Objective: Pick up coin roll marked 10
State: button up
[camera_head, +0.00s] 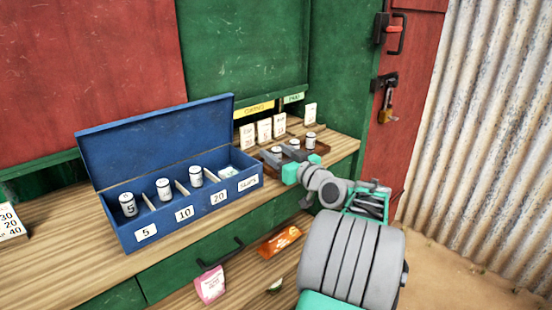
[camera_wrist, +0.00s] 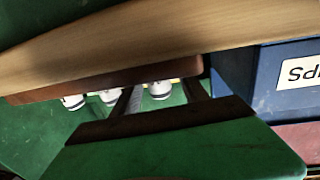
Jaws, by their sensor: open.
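Three white coin rolls with dark bands stand on a brown tray (camera_head: 321,150): a left one (camera_head: 277,150), a middle one (camera_head: 294,143) and a right one (camera_head: 311,140). Their marks are not readable, so I cannot tell which is the 10. My gripper (camera_head: 284,153) is open at the tray, beside the left roll. In the wrist view, which looks upside down, one roll (camera_wrist: 160,90) shows between the open fingers (camera_wrist: 160,98); I cannot tell if it is within their grasp. A further roll (camera_head: 164,189) stands in the blue box's compartment labelled 10.
The open blue box (camera_head: 183,221) has compartments labelled 5, 10, 20 and Slips, with rolls marked 5 (camera_head: 127,204) and another (camera_head: 196,176) inside. Several white cards (camera_head: 264,131) stand behind the tray. The wooden counter (camera_head: 342,146) is clear at its right end.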

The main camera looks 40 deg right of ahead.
grip_shut()
dwell(0.6)
